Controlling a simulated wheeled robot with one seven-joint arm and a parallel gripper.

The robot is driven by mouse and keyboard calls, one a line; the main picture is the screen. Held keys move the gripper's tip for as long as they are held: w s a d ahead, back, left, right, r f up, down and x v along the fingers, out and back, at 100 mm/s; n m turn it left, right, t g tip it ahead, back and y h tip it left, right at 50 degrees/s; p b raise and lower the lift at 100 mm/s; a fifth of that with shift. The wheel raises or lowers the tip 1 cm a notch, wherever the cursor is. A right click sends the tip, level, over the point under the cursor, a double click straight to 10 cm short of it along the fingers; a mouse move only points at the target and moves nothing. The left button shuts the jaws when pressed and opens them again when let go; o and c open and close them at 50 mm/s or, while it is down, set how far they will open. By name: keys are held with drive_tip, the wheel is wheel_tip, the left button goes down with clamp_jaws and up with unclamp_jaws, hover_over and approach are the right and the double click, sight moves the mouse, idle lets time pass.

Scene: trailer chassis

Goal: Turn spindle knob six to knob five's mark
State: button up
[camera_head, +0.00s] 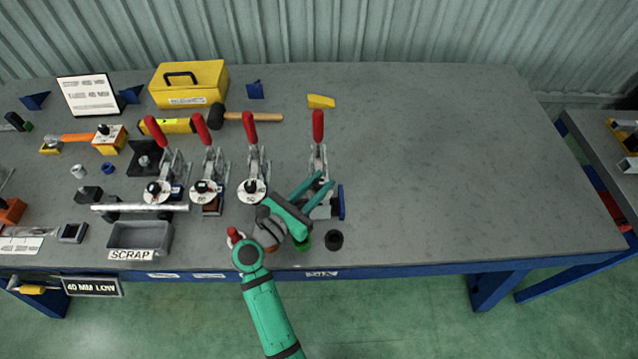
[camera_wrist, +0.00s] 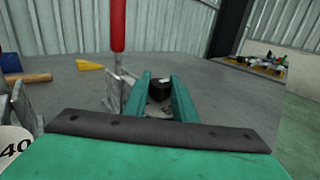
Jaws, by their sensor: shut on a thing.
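Several clamp stations stand in a row in the head view, each with a red upright handle. The three left ones show white dials with dark knobs: left dial (camera_head: 158,191), middle dial (camera_head: 205,191) and third dial (camera_head: 252,191). My gripper (camera_head: 322,182) reaches over the rightmost station, below its red handle (camera_head: 318,125), and hides its dial. In the wrist view, my green fingers (camera_wrist: 160,95) are shut on a black knob (camera_wrist: 160,88). Which number each knob has, and the held knob's mark, cannot be read.
A grey scrap bin (camera_head: 140,236), a metal bar (camera_head: 140,207) and a black cup (camera_head: 334,240) lie near the front edge. A yellow toolbox (camera_head: 189,83) and a mallet (camera_head: 240,117) lie behind the clamps. The bench's right half is clear.

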drive_tip(key=n+t+y, duration=0.2)
drive_tip(key=y, duration=0.1)
drive_tip(key=n+t+y, duration=0.1)
drive_tip(key=n+y, duration=0.1)
drive_tip(key=shift+d+n+t+y, duration=0.2)
drive_tip(key=shift+n+t+y, duration=0.1)
drive_tip(key=shift+t+y, duration=0.1)
drive_tip(key=shift+a+n+t+y, duration=0.1)
drive_tip(key=shift+n+t+y, duration=0.2)
drive_tip(key=shift+n+y, duration=0.6)
drive_tip(key=shift+a+f+n+y, duration=0.1)
drive_tip(key=shift+n+y, duration=0.65)
drive_tip(key=shift+y, duration=0.6)
drive_tip(key=shift+a+n+y, duration=0.1)
drive_tip(key=shift+n+y, duration=0.65)
drive_tip(key=shift+y, duration=0.6)
drive_tip(key=shift+d+n+y, duration=0.15)
drive_tip(key=shift+n+y, duration=1.35)
drive_tip(key=shift+y, duration=1)
drive_tip(key=shift+w+d+n+g+y, duration=0.1)
drive_tip(key=shift+d+n+g+y, duration=0.05)
drive_tip(key=shift+n+g+y, duration=2.25)
drive_tip(key=shift+n+y, duration=0.4)
drive_tip(key=shift+y, duration=0.5)
